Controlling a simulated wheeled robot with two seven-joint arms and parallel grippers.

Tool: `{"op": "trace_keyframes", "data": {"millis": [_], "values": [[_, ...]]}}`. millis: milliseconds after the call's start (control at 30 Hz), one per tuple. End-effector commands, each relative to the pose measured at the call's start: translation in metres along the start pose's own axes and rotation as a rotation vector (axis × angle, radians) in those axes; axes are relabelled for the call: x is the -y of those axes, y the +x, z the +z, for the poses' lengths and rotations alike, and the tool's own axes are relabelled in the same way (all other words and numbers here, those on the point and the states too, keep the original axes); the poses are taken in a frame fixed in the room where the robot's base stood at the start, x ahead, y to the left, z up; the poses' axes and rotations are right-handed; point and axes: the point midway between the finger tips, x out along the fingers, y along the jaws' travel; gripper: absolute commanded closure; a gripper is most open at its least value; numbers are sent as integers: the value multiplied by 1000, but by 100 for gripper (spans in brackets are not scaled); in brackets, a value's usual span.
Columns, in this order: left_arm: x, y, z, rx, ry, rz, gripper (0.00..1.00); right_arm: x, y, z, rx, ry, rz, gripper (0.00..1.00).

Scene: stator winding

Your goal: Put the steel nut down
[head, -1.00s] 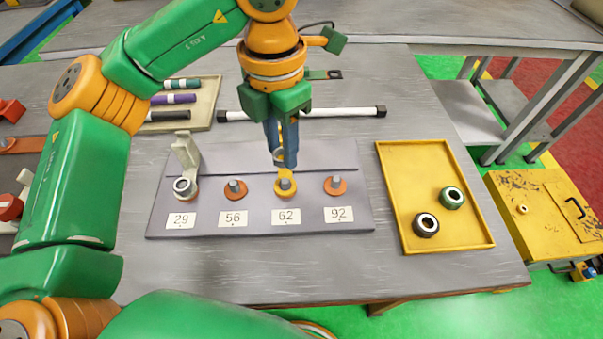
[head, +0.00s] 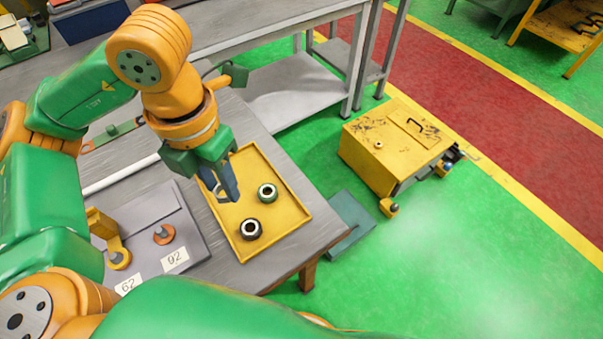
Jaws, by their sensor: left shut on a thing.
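My left gripper (head: 227,192) is over the left part of the yellow tray (head: 291,222), its blue fingers pointing down. It is shut on the steel nut, which is mostly hidden between the fingers. A green ring-shaped nut (head: 267,187) and a dark ring-shaped nut (head: 252,221) lie in the tray, to the right of and below the fingertips. I cannot tell the exact height of the gripper above the tray floor. My right gripper is not in view.
A yellow bracket (head: 112,243) stands at 62, and an orange-based peg (head: 163,234) at 92. A yellow cabinet (head: 385,160) stands on the floor, right of the table.

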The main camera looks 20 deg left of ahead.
Motion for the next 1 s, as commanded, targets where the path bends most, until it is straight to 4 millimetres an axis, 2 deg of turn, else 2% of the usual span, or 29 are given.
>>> {"op": "trace_keyframes", "data": {"millis": [67,267,333,400,500,633,800,1000], "values": [[-4,3,6,-3,-12,-1,100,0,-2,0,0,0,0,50],[-30,32,62,-9,-15,-2,100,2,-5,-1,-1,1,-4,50],[-39,44,83,-10,-14,-3,100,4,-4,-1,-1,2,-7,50],[-45,69,96,-11,-12,-4,100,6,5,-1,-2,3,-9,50],[-52,87,111,-9,-9,-2,100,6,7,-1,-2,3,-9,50],[-58,97,123,-5,-10,0,100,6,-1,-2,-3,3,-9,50],[-59,125,124,-5,-7,2,100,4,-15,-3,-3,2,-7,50],[-59,130,125,0,-6,3,100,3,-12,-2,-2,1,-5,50]]}}
